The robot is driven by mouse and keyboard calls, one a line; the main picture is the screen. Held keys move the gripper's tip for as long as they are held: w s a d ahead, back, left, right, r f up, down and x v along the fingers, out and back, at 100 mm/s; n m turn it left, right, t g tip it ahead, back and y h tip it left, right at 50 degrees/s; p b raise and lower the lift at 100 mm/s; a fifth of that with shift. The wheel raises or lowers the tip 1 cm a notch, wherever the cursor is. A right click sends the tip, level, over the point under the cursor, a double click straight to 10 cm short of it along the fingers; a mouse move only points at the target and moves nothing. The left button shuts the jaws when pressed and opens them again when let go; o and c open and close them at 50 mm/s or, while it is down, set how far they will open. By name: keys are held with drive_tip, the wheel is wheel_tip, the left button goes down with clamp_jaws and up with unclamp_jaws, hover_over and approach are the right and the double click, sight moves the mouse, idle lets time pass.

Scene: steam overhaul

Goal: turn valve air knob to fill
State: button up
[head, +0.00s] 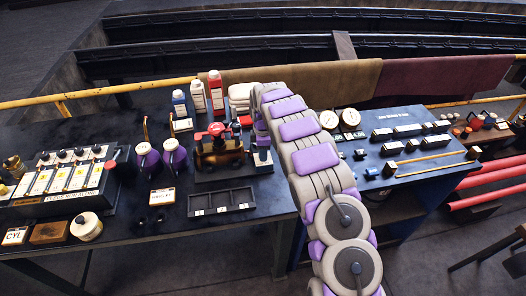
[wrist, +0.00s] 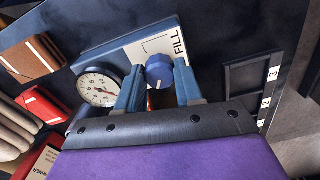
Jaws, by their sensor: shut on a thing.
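The valve air knob (wrist: 159,70) is blue and round and shows in the wrist view, beside a white plate (wrist: 152,45) with the word FILL. My gripper (wrist: 158,92) has two blue fingers, one on each side of the knob, and is shut on it. A pale line shows on the knob's face, but I cannot tell exactly which mark it faces. A round white gauge (wrist: 99,87) sits left of the fingers. In the head view my arm reaches down to the valve bench, and the knob and fingertips are mostly hidden behind it.
A blue panel (head: 400,148) is at the right.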

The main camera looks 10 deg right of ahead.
drive_tip(key=shift+c, duration=0.9)
